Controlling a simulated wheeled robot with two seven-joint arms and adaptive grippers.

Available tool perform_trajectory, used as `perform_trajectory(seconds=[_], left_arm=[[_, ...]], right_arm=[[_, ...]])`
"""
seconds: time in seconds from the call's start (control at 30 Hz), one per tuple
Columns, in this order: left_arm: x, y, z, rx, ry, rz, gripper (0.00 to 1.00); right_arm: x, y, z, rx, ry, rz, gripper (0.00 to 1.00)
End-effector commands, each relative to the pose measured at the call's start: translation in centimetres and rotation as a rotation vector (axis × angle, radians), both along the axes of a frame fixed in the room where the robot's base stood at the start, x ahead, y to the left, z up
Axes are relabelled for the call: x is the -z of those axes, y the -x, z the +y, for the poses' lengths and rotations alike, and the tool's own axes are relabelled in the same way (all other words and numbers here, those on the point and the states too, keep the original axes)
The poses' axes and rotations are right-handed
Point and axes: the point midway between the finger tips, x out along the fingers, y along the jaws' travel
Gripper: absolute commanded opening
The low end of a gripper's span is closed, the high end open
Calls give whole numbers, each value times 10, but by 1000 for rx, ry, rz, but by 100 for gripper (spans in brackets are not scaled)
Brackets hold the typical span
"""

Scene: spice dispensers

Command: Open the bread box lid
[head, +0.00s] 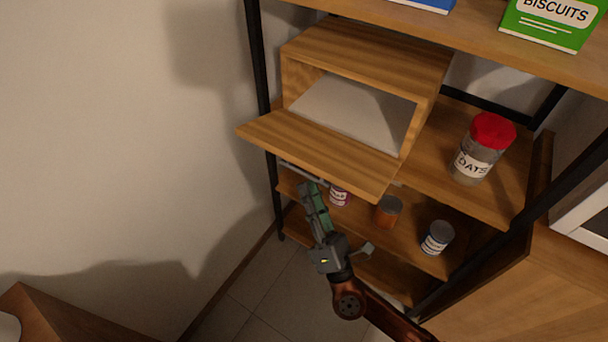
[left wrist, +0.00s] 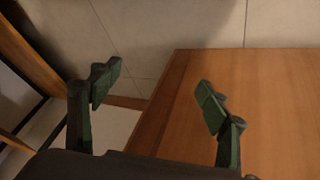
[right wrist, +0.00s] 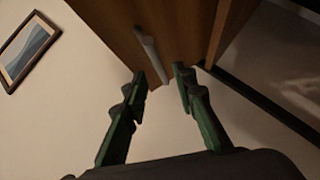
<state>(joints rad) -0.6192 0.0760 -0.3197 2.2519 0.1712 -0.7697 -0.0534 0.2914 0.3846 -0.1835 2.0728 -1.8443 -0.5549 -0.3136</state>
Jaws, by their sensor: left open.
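The wooden bread box (head: 365,55) stands on the shelf. Its lid (head: 320,150) is folded down and forward, leaving the front opening and pale interior in view. My right gripper (head: 312,192) is just below the lid's front edge. In the right wrist view, the right gripper (right wrist: 160,78) has its fingers apart, with the lid's grey handle (right wrist: 149,52) just ahead of and partly between the fingertips; I cannot tell if they touch. My left gripper (left wrist: 163,88) is open and empty in the left wrist view, away from the box.
A red-lidded oats jar (head: 482,150) stands right of the box. Several cans, including an orange one (head: 388,211) and a dark one (head: 437,238), stand on the shelf below. A green biscuits box (head: 548,25) is above. Black posts frame the rack. Open floor lies left of it.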

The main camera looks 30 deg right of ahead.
Motion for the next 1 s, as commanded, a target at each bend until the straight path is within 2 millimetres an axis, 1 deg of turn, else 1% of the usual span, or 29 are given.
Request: perform_trajectory(seconds=[0.03,0.2,0.3,0.4,0.57,1.0], left_arm=[[0,0,0,0,0,-1,70],[0,0,0,0,0,-1,70],[0,-1,0,0,0,-1,70],[0,-1,0,0,0,-1,70],[0,-1,0,0,0,-2,70],[0,-1,0,0,0,-2,70]], right_arm=[[7,10,1,0,2,4,26],[24,36,4,0,1,2,26],[31,47,5,0,1,1,26],[35,54,6,-1,0,1,26],[37,57,7,0,-1,-1,26],[37,57,7,0,-1,-1,26]])
